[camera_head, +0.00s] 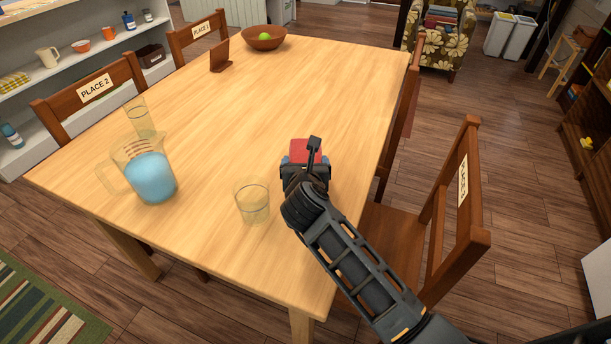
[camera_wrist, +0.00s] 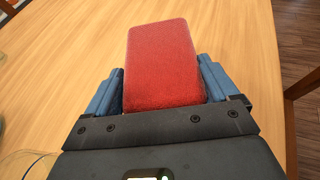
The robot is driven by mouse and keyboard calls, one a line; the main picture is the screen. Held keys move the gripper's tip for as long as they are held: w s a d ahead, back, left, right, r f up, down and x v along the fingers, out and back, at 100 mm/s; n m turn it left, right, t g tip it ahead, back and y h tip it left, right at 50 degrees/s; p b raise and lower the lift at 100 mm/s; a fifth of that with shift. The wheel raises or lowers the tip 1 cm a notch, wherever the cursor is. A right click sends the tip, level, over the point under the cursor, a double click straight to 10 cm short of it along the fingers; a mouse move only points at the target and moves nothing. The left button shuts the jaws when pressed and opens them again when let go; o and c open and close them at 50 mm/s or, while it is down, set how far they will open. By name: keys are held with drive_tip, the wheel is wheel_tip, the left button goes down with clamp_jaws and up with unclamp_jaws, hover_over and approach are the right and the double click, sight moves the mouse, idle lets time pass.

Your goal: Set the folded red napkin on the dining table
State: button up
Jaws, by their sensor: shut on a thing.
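The folded red napkin (camera_wrist: 161,62) is a thick red block between the blue fingers of my gripper (camera_wrist: 162,88) in the wrist view. My gripper is shut on it. In the head view the napkin (camera_head: 312,151) shows just beyond my gripper (camera_head: 307,162), partly hidden by my wrist. It is over the right part of the wooden dining table (camera_head: 290,85). I cannot tell whether the napkin touches the tabletop.
An empty glass (camera_head: 252,203) stands left of my gripper. A pitcher of blue liquid (camera_head: 150,175) and another glass (camera_head: 139,117) stand farther left. A bowl (camera_head: 264,38) and a brown stand (camera_head: 221,56) are at the far end. The table's middle is clear. A chair (camera_head: 462,200) stands at right.

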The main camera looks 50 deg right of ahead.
drive_tip(key=shift+f, duration=1.95)
drive_tip(key=shift+f+b, duration=0.15)
drive_tip(key=shift+b, duration=0.2)
drive_tip(key=o, duration=1.3)
drive_tip(key=shift+c, duration=0.2)
drive_tip(key=shift+s+a+r, duration=0.15)
drive_tip(key=shift+a+r, duration=0.05)
drive_tip(key=shift+r, duration=0.05)
drive_tip(key=v, duration=1.1)
drive_tip(key=shift+s+a+r, duration=0.15)
drive_tip(key=shift+s+r, duration=0.05)
